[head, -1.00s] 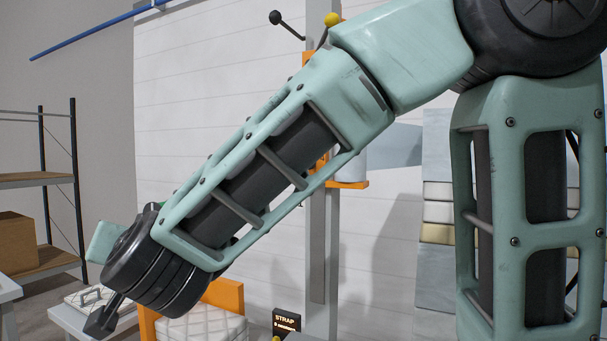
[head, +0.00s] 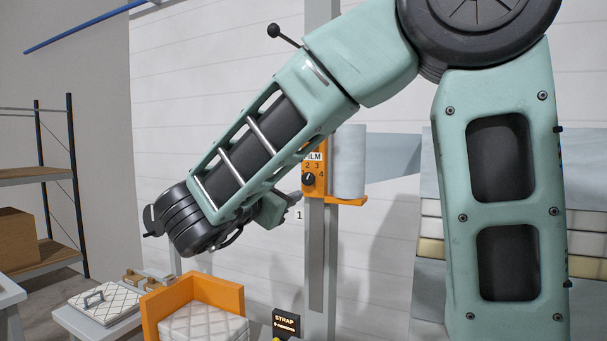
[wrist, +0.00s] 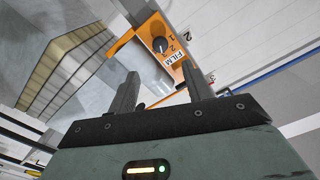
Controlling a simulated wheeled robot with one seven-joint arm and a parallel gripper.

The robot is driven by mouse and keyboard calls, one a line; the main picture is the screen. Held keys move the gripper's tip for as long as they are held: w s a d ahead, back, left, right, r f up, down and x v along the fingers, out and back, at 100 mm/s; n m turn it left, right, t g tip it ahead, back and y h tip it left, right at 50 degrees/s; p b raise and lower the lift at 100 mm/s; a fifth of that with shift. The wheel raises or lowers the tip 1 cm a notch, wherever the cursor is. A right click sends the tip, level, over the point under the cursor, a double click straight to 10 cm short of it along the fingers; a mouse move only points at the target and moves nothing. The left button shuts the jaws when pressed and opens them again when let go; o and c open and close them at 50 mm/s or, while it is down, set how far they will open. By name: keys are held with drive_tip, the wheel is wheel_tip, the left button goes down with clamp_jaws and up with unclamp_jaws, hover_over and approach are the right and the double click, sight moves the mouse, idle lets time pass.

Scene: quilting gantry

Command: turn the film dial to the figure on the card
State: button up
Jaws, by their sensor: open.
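A black 1 (head: 299,215) shows on white below the panel; I cannot make out a card's edges or whether the figure is whole. My gripper (wrist: 161,73) is open and empty. In the head view my gripper (head: 292,200) is just left of and below the dial, partly hidden.
A pale film roll (head: 348,160) stands on an orange bracket right of the dial, on a grey post (head: 318,265). A black STRAP box (head: 286,323) is low by the post. An orange corner stand (head: 210,288) holds quilted pads. Shelving stands left.

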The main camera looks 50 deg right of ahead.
sight(307, 180)
drive_tip(key=p+x, duration=0.3)
drive_tip(key=x, duration=0.7)
drive_tip(key=shift+w+d, duration=0.2)
drive_tip(key=shift+d, duration=0.15)
drive_tip(key=c, duration=1)
